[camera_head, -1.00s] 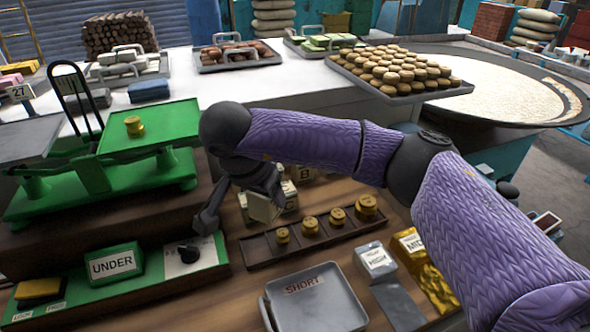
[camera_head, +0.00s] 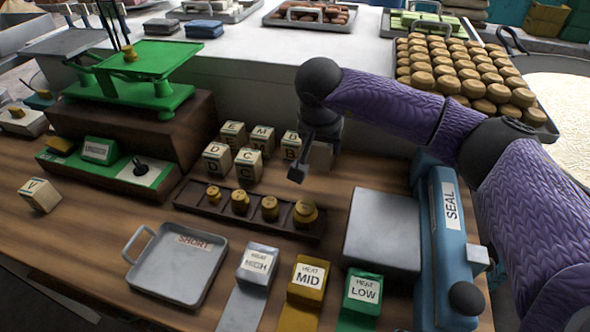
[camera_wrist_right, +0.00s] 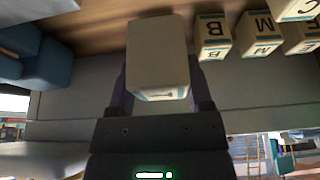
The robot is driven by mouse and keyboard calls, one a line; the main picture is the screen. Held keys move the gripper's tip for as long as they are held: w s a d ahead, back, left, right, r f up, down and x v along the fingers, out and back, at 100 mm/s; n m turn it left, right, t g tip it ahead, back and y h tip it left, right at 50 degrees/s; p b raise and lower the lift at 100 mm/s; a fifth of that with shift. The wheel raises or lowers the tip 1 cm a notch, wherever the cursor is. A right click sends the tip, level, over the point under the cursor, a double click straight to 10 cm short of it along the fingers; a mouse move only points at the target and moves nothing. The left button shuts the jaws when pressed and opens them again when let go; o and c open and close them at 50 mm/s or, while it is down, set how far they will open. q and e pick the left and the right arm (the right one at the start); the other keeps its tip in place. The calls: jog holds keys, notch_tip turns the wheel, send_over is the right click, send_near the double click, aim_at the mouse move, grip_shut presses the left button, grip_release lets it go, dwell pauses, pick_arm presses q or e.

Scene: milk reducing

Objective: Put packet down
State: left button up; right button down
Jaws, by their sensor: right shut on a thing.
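My right gripper (camera_head: 308,160) is shut on a packet, a cream block with a blue stripe. In the head view the packet (camera_head: 321,155) is mostly hidden behind the gripper, above the wooden bench and right of the lettered blocks. In the right wrist view the packet (camera_wrist_right: 157,52) sits between the two fingers of the gripper (camera_wrist_right: 160,95), and its letter is hard to read. My left gripper is not in view.
Lettered blocks (camera_head: 248,162) stand behind a weight rack (camera_head: 250,210). A blue sealer (camera_head: 450,240) with a grey plate (camera_head: 383,232) stands at right. A V block (camera_head: 40,195) sits far left.

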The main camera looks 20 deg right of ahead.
aim_at(315, 144)
notch_tip(315, 144, down, 8)
jog(key=shift+a+r+b, duration=0.1)
jog(key=shift+r+b, duration=0.05)
jog(key=shift+b, duration=0.5)
jog(key=shift+r, duration=0.1)
grip_release()
jog(key=shift+r, duration=0.25)
jog(key=p+v, duration=0.2)
jog(key=v, duration=0.9)
jog(key=shift+s+a+r+p, duration=0.1)
jog(key=shift+r+p, duration=0.15)
jog(key=shift+p, duration=0.15)
